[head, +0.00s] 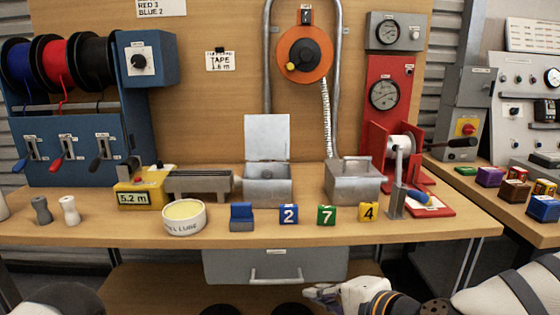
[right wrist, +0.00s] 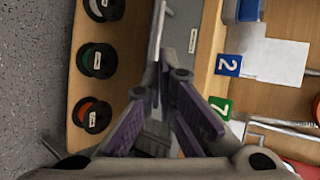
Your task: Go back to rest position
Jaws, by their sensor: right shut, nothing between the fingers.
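My right gripper (head: 322,293) is low in the head view, in front of the bench and below its front edge, near the grey drawer (head: 275,267). In the right wrist view its purple-padded fingers (right wrist: 163,88) are shut with nothing held between them. The drawer handle and front lie behind the fingers there, and I cannot tell the exact gap. My right arm comes in from the lower right. My left gripper is not in view.
Spools, including a green one (right wrist: 97,60), sit on a lower shelf. Bare floor (right wrist: 35,80) lies in front.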

